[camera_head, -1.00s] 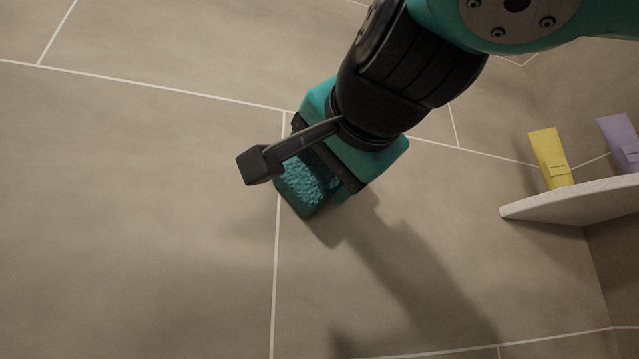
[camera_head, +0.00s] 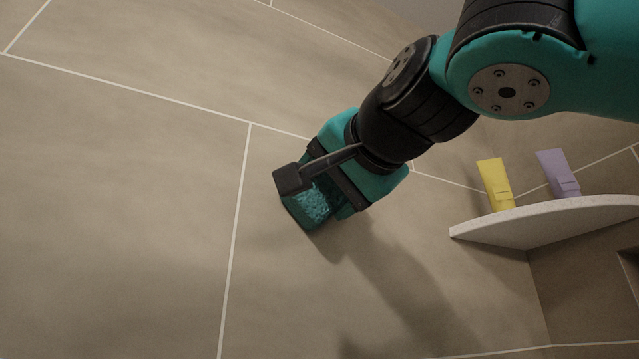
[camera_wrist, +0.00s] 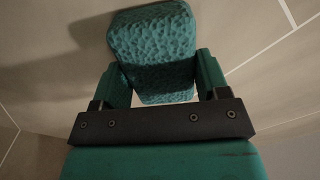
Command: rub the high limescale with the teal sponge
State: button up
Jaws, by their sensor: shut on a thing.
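The teal sponge (camera_head: 312,206) is held in my gripper (camera_head: 325,200), against or very close to the tiled wall; I cannot tell if it touches. In the wrist view the rough-textured sponge (camera_wrist: 153,45) sticks out beyond the two fingers of my gripper (camera_wrist: 158,85), which are shut on its sides. No limescale patch can be made out on the wall in either view. It may be hidden behind the sponge or my gripper.
A pale corner shelf (camera_head: 545,222) juts out to the right of my gripper. The beige tiled wall (camera_head: 120,200) to the left is bare and clear.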

jog(key=w+d+b, duration=0.3)
jog(key=d, duration=0.3)
jog(key=shift+d, duration=0.15)
dwell(0.3)
jog(key=shift+v, duration=2.9)
jog(key=shift+v, duration=1.5)
